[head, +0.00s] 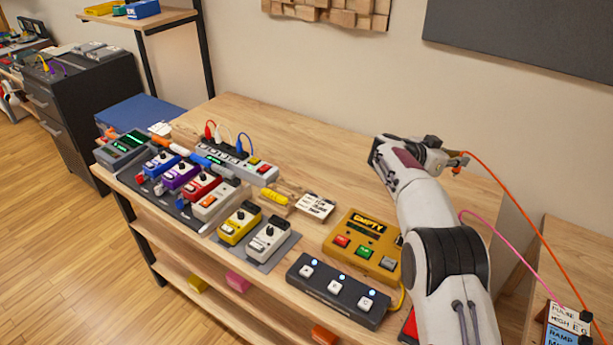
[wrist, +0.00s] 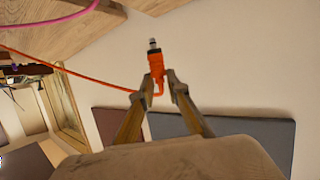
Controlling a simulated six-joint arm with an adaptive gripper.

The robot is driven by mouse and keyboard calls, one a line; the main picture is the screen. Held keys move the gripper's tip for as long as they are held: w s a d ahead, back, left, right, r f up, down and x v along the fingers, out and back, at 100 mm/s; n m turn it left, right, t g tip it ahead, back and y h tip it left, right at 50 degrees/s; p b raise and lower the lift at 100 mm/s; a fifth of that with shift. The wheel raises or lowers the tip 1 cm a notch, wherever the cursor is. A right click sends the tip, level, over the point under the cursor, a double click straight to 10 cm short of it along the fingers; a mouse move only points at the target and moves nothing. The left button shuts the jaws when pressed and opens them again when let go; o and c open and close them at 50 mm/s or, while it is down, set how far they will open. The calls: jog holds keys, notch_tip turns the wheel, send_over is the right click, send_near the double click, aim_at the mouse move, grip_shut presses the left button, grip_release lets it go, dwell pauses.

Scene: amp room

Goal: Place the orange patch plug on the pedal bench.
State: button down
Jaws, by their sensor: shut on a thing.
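The orange patch plug (wrist: 156,66) shows in the wrist view between the two fingertips of my gripper (wrist: 158,82), its metal tip pointing away from the wrist. My gripper is shut on it. An orange cable (wrist: 90,80) runs from the plug to the left. In the head view my gripper (head: 450,157) is above the right part of the pedal bench (head: 300,140), and the orange cable (head: 520,210) trails down to the right. The plug is small and mostly hidden there.
Several coloured pedals, a mustard box marked EMPTY (head: 362,245) and a black footswitch (head: 337,289) stand along the bench's front. The back of the bench is largely clear. A pink cable (head: 510,248) runs near my arm to labelled boxes (head: 568,322) at lower right.

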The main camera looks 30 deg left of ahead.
jog(key=s+a+f, duration=0.2)
jog(key=s+a, duration=0.3)
jog(key=a, duration=0.3)
jog(key=s+a+f+n+y, duration=0.1)
jog(key=s+a+f, duration=0.2)
jog(key=a, duration=0.6)
jog(key=shift+s+a+f+t+y, duration=0.2)
jog(key=shift+s+f+t+y, duration=0.1)
jog(key=shift+s, duration=0.55)
jog(key=shift+f, duration=0.1)
notch_tip(320, 180, down, 6)
jog(key=shift+f, duration=0.1)
jog(key=shift+f, duration=1.8)
jog(key=shift+f, duration=0.15)
jog(key=c, duration=2)
grip_release()
jog(key=shift+o, duration=0.2)
